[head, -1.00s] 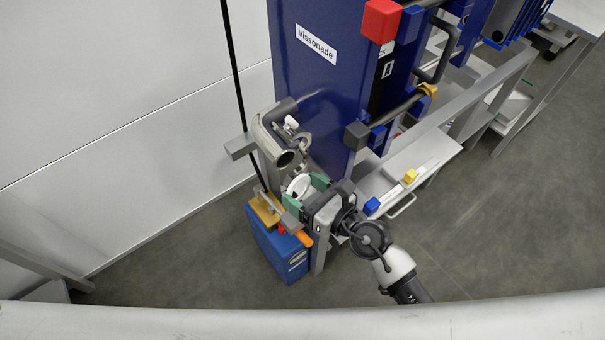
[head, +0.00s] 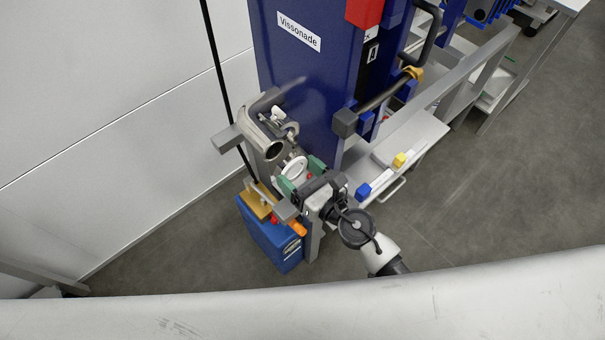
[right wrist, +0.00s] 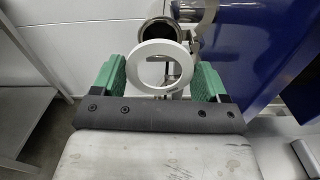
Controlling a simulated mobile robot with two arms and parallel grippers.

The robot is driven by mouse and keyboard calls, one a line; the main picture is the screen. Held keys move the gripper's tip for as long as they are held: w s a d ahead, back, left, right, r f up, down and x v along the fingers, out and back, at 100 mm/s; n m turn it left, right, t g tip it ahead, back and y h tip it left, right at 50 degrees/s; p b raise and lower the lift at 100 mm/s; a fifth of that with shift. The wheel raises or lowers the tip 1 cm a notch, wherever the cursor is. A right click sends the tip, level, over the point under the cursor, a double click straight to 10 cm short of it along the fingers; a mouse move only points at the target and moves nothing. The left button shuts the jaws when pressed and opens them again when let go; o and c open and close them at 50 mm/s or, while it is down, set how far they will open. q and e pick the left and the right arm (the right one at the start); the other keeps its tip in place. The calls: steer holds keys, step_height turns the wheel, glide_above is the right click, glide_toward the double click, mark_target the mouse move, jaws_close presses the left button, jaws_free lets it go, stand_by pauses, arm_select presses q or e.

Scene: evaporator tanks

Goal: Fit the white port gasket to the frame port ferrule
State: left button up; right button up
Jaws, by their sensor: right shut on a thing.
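The white port gasket (head: 295,167) is a flat white ring held between the green fingertips of my right gripper (head: 301,178). In the right wrist view the gasket (right wrist: 138,68) stands face-on between the two green fingers (right wrist: 161,80), with its hole open. The frame port ferrule (head: 275,150) is the round, dark-mouthed end of a grey metal pipe, just up and left of the gasket. In the right wrist view the ferrule (right wrist: 155,31) shows behind and above the gasket, which partly covers it. The two look apart; the exact gap is unclear. My left gripper is not in view.
A metal clamp (head: 289,129) hangs beside the ferrule, near the blue tank (head: 300,70). A blue box (head: 275,243) with an ochre block (head: 257,200) is below. A shelf with blue and yellow blocks (head: 399,160) is at right. A white wall (head: 110,110) stands left.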

mark_target(275, 149)
steer(key=shift+x, duration=2.45)
steer(key=shift+p+x, duration=0.3)
steer(key=shift+x, duration=0.55)
steer(key=o, duration=0.4)
steer(key=shift+w, duration=0.1)
steer(key=o, duration=0.5)
steer(key=shift+r, duration=0.1)
